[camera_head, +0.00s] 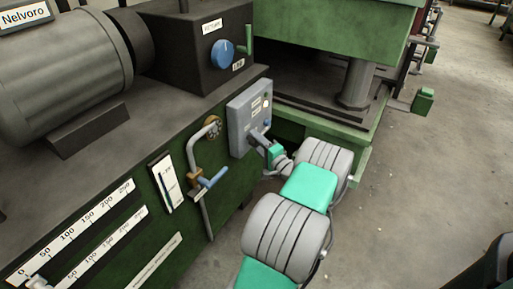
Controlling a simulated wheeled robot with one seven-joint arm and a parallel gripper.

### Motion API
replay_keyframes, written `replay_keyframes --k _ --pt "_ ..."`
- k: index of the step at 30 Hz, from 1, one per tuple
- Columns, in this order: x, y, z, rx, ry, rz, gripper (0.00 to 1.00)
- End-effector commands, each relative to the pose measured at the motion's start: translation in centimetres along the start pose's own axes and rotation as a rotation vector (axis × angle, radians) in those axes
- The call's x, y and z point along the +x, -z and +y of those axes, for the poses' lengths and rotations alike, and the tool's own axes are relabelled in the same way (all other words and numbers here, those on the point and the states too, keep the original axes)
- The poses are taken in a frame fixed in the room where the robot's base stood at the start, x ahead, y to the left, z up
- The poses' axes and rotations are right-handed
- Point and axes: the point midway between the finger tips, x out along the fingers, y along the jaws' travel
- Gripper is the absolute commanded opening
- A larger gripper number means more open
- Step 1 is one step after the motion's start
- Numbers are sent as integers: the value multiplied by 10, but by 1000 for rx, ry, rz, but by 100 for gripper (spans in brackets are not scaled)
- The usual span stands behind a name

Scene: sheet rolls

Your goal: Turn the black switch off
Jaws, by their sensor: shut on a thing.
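The grey switch box (237,123) is mounted on the front of the green machine, with small white labels and small controls on its face. My gripper (257,138) is at the lower part of this box, reaching in from the lower right. Its jaws are shut on a small dark part there, which I take to be the black switch. The gripper hides most of it, so I cannot tell which position it is in.
A blue knob (222,53) and a green lever (249,40) sit on the dark box above. A bent pipe with a blue-handled valve (212,180) is left of the switch box. A grey motor (62,75) stands on the machine top. Open floor (420,180) lies to the right.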

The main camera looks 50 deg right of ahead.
Motion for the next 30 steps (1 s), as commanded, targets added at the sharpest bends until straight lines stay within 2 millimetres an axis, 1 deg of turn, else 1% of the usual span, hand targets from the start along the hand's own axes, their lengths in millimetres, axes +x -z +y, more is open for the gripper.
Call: replay_keyframes --k 1,9,20,21,28,30 --pt "0 -1 4 -13 5 -1 5" --pt "0 0 2 -61 23 -1 5" --pt "0 -1 1 -64 25 -1 5" --pt "0 -1 1 -64 25 -1 47" --pt "0 0 1 -64 25 -1 66" --pt "0 0 1 -64 25 -1 67"
